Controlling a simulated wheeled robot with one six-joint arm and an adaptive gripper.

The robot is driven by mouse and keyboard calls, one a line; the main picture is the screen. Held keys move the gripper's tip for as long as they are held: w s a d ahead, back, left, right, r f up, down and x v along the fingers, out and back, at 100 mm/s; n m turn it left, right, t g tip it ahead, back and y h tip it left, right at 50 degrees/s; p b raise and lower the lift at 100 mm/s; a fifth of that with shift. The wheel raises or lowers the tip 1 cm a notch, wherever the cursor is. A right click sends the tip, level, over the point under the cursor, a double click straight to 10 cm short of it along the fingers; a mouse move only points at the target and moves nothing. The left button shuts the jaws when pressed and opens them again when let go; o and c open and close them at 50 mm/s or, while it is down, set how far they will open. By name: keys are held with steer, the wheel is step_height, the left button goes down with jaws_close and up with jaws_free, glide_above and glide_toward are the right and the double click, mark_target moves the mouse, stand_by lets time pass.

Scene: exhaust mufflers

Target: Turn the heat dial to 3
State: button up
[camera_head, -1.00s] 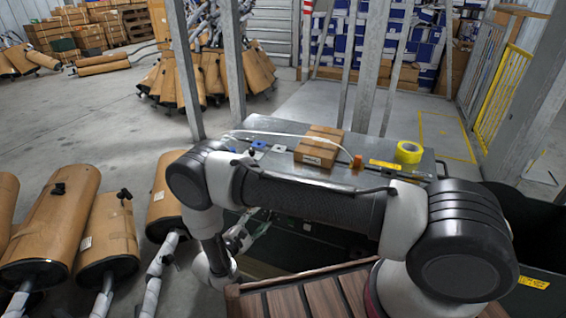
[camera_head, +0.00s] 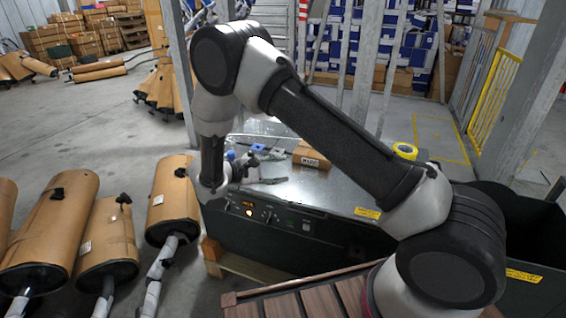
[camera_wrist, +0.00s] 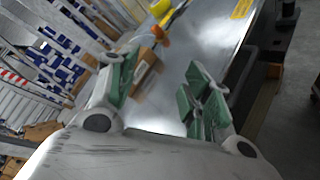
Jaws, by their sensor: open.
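The dark machine (camera_head: 340,235) has small controls on its front panel. A dark knob with pale markings (camera_head: 267,217) sits beside a small orange light (camera_head: 249,211). Which control is the heat dial, and its setting, are too small to tell. My gripper (camera_head: 262,172) is above the left part of the machine's metal top, apart from the front controls. In the wrist view, my gripper (camera_wrist: 158,75) shows its two green-padded fingers spread apart with nothing between them. The wrist view shows the metal top and no dial.
A cardboard box (camera_head: 311,156) and a yellow tape roll (camera_head: 405,151) sit on the machine's top. Blue items (camera_head: 258,148) lie near its far left edge. Wrapped mufflers (camera_head: 172,195) stand to the left. Upright metal posts (camera_head: 394,70) rise behind.

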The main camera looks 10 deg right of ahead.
steer(key=shift+m+g, duration=0.6)
steer(key=shift+g, duration=0.3)
steer(key=r, duration=0.1)
steer(key=d+r, duration=0.1)
steer(key=s+d+r, duration=0.1)
steer(key=r, duration=0.1)
steer(key=shift+d, duration=0.1)
steer(key=shift+y, duration=0.3)
steer(key=s+d+g+y, duration=0.3)
steer(key=s+d+g, duration=0.1)
steer(key=s, duration=0.6)
steer(key=s+d+r+m+t+y, duration=0.3)
steer(key=s+d+r+m+y, duration=0.1)
steer(key=s+r, duration=0.6)
steer(key=s+d+r+m+t+y, duration=0.2)
steer(key=s+d+r+m+y, duration=0.3)
steer(key=s+d+r, duration=0.4)
step_height(320, 180, up, 6)
steer(key=shift+s+d+f+t+y, duration=0.2)
steer(key=shift+s+t+y, duration=0.2)
steer(key=shift+s+y, duration=0.6)
